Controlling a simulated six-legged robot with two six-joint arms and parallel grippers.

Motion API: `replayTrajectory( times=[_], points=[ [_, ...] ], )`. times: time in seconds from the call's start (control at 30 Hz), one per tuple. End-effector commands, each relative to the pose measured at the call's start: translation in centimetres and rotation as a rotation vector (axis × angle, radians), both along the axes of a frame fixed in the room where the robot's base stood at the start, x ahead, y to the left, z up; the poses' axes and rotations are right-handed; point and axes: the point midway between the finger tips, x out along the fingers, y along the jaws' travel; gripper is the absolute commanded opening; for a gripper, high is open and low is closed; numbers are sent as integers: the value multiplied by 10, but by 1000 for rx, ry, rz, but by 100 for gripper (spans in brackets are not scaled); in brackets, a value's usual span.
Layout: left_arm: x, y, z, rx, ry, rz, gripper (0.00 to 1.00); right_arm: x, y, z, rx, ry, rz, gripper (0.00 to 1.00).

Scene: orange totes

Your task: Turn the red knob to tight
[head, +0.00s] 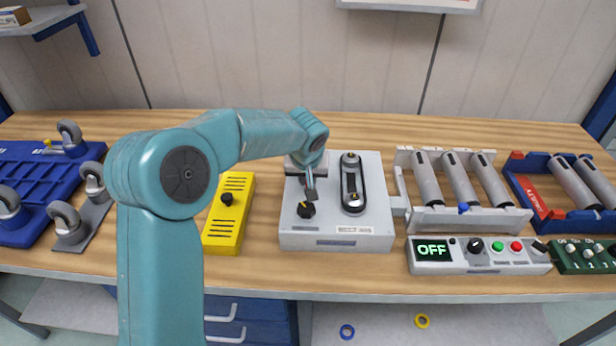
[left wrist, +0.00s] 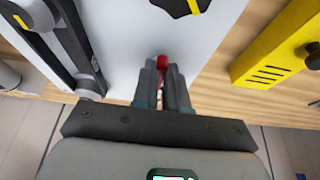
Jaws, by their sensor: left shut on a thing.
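The red knob (left wrist: 161,62) shows in the left wrist view between the fingertips of my left gripper (left wrist: 162,78), on the pale grey top of a box. The gripper is shut on it. In the head view my left gripper (head: 309,182) reaches down over the left part of the grey box (head: 337,242), and the knob is hidden or too small to make out. A black knob (head: 306,210) on the same box lies just in front of the fingers. Any tight mark cannot be read. My right gripper is not in view.
A black belt loop (head: 352,183) stands on the box to the right of the gripper. A yellow box (head: 229,214) lies to the left. A roller unit (head: 462,215) and a panel reading OFF (head: 479,256) stand to the right. Bare bench top shows behind.

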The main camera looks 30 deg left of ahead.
Motion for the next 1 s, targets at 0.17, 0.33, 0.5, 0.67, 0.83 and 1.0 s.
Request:
replayTrajectory(
  times=[0.17,0.33,0.5,0.67,0.83,1.0],
  points=[
    [-2,2,2,-2,0,-70,0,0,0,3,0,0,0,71],
    [-3,4,3,-3,1,-194,0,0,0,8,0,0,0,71],
    [-3,8,4,-3,0,-350,0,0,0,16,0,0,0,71],
    [-4,11,5,-5,-1,-501,0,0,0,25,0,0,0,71],
    [-3,14,4,-5,-2,-662,0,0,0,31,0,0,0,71],
    [-2,18,3,-3,-4,-824,0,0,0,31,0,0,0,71]
  ],
)
